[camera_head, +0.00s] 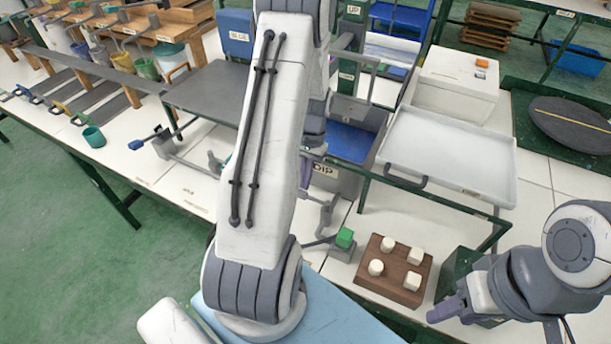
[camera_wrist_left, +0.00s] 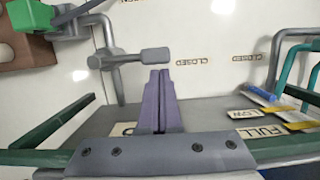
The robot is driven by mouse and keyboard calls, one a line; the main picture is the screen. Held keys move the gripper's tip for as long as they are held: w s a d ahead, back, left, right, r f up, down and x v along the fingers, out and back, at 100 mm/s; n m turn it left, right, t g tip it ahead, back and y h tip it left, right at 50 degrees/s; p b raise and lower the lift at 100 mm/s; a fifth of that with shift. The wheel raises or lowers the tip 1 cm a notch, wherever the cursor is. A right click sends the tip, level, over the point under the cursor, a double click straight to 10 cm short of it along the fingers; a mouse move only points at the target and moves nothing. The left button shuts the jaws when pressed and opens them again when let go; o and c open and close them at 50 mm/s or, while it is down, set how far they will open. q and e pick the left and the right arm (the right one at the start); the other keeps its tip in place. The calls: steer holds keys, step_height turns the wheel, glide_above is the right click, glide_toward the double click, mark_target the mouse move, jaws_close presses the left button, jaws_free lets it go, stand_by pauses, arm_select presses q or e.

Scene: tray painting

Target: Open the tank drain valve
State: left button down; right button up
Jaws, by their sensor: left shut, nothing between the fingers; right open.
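A grey lever handle (camera_wrist_left: 130,58) on a pipe post shows in the left wrist view beside the tank, with a thick block at its end. In the head view a grey handle (camera_head: 327,212) stands in front of the tank marked DIP (camera_head: 345,182). My left gripper (camera_wrist_left: 158,80) is shut and empty, its purple fingertips just below the lever's end block; I cannot tell if they touch. In the head view its purple fingers (camera_head: 304,172) show beside the tank, partly hidden by my arm. My right gripper (camera_head: 447,309) is open at the lower right, away from the valve.
CLOSED labels (camera_wrist_left: 190,62) lie on the white table, and FULL and LOW labels (camera_wrist_left: 258,131) on the tank. A white tray (camera_head: 450,150) is to the right.

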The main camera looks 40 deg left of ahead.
arm_select(q)
steer(key=shift+s+n, duration=0.55)
steer(key=shift+n, duration=0.15)
steer(key=shift+s+d+n+t+h+p, duration=0.2)
steer(key=shift+s+n+h+p, duration=0.2)
steer(key=shift+s+n, duration=0.6)
steer(key=shift+s+d+n+t+h+p, duration=0.1)
steer(key=shift+s+n+t+h+p, duration=0.15)
steer(key=shift+s+n+p, duration=0.65)
steer(key=shift+w+n+b, duration=0.25)
steer(key=shift+n+b, duration=0.15)
steer(key=shift+b, duration=0.05)
steer(key=p+v, duration=0.8)
steer(key=v, duration=0.2)
steer(key=shift+p, duration=0.4)
steer(key=shift+w, duration=0.1)
